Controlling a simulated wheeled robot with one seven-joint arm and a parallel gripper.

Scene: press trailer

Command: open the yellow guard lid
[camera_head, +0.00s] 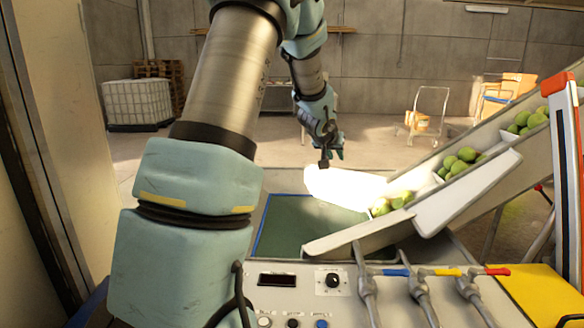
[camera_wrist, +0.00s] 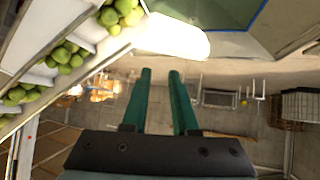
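A flat yellow panel (camera_head: 541,294), which looks like the guard lid, lies at the lower right of the head view, on the right end of the control console. The picture's edge cuts it off, so I cannot tell its handle or hinge. My gripper (camera_head: 332,157) is far from it, in the air beyond the console near the bright white chute. In the wrist view my gripper's two green fingers (camera_wrist: 160,72) stand apart with nothing between them. The yellow lid does not show clearly in the wrist view.
The console (camera_head: 300,302) carries a knob, buttons and three levers with blue, yellow and red ends (camera_head: 438,272), left of the yellow panel. A sloping conveyor (camera_head: 470,190) with green fruit rises to the right. An orange-white post (camera_head: 568,150) stands at the right edge.

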